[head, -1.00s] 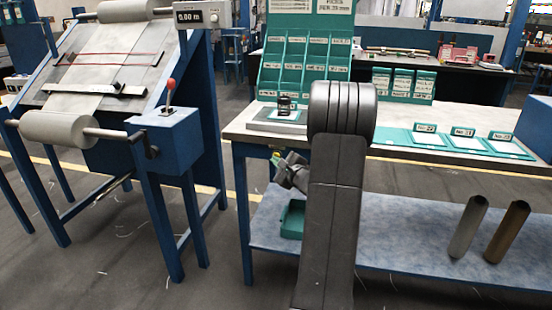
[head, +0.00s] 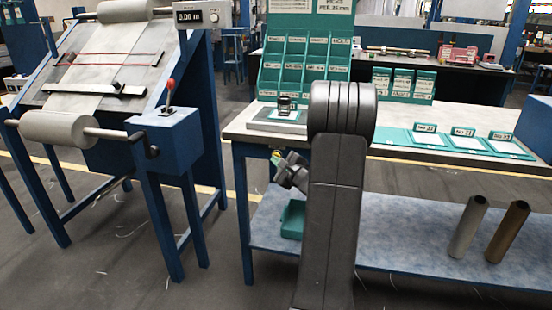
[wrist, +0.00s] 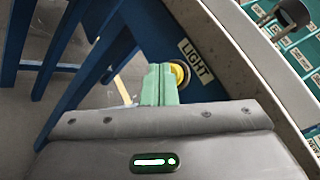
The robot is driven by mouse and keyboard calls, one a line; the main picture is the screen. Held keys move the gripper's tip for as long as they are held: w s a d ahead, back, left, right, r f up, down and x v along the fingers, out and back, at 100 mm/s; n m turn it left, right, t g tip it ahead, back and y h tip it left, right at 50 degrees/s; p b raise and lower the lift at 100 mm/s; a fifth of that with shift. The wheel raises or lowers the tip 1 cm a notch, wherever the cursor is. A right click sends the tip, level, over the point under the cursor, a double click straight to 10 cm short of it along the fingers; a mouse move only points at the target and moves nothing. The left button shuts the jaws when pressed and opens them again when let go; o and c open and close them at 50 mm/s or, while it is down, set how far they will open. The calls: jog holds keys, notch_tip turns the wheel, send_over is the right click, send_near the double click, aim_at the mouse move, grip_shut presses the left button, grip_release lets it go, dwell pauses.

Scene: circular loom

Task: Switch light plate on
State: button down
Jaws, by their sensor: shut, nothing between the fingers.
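A round yellow button (wrist: 180,75) sits on the blue bench frame beside a white LIGHT label (wrist: 195,62) in the wrist view. My gripper (wrist: 159,70) has its green fingers shut and empty. Its tips overlap the button's left edge; I cannot tell whether they touch it. In the head view my gripper (head: 275,160) is at the bench's front left, below the top, partly hidden by my arm. The light plate (head: 266,123) lies on the bench's left end with a small dark loupe (head: 284,106) on it. I cannot tell whether it is lit.
The bench top (head: 400,150) holds several labelled teal trays (head: 465,143) and a teal rack (head: 305,65). Two tubes (head: 467,227) stand on the lower shelf (head: 400,220). A blue inclined loom-cloth stand (head: 180,145) with a red-knobbed lever is to the left, across a floor gap.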

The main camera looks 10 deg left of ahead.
jog(key=shift+w, duration=0.15)
dwell(0.5)
jog(key=shift+w+r, duration=0.1)
jog(key=shift+w, duration=0.15)
jog(key=shift+s+b, duration=0.2)
jog(key=shift+b, duration=0.55)
jog(key=shift+s, duration=0.1)
jog(key=s+b, duration=0.4)
jog(key=s, duration=0.2)
